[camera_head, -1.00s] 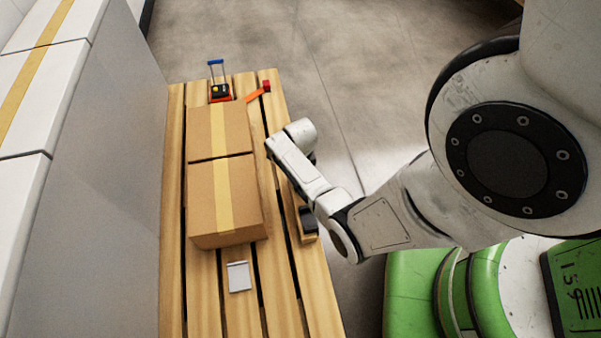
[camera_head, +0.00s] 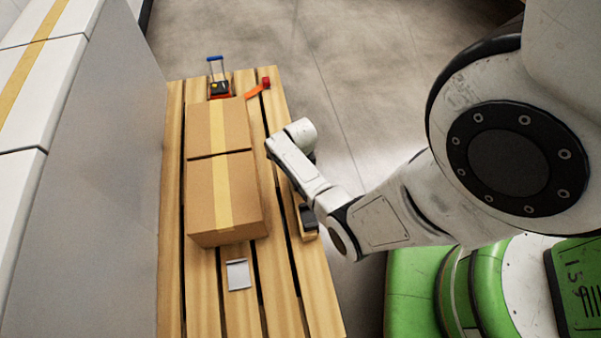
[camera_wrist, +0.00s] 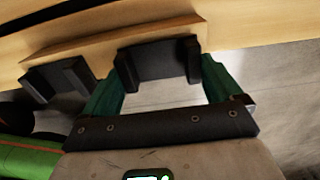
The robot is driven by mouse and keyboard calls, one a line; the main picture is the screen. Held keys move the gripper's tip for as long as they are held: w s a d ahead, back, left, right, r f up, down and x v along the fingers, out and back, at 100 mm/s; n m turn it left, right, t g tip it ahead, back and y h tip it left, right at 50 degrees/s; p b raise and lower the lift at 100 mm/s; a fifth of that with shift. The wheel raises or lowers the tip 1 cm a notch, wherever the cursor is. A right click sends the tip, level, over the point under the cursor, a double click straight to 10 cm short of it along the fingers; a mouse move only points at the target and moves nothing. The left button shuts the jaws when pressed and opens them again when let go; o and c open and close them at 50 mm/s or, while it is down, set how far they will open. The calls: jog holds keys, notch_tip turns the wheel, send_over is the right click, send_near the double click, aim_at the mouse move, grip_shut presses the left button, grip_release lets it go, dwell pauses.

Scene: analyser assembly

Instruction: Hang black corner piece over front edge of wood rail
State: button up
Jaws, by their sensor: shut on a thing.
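My gripper (camera_wrist: 160,65) has green fingers and is shut on a black corner piece (camera_wrist: 156,62) in the wrist view. The piece lies against the front edge of the wood rail (camera_wrist: 110,50); I cannot tell whether it is seated over it. A second black corner piece (camera_wrist: 58,80) sits on the rail to the left, apart from the held one. In the head view a black corner piece (camera_head: 308,216) shows at the near end of the rail (camera_head: 309,236). My arm hides the gripper and the held piece there.
Two taped cardboard boxes (camera_head: 224,190) stand on the slatted wooden pallet (camera_head: 322,310), left of my arm. A small grey plate (camera_head: 239,275) lies in front of them. A red and blue item (camera_head: 218,85) and an orange strap (camera_head: 258,90) are at the far end.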

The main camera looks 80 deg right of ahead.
jog(key=shift+f, duration=0.25)
dwell(0.4)
jog(key=o, duration=0.7)
jog(key=shift+r, duration=0.1)
notch_tip(320, 180, up, 7)
jog(key=p, duration=0.7)
dwell(0.9)
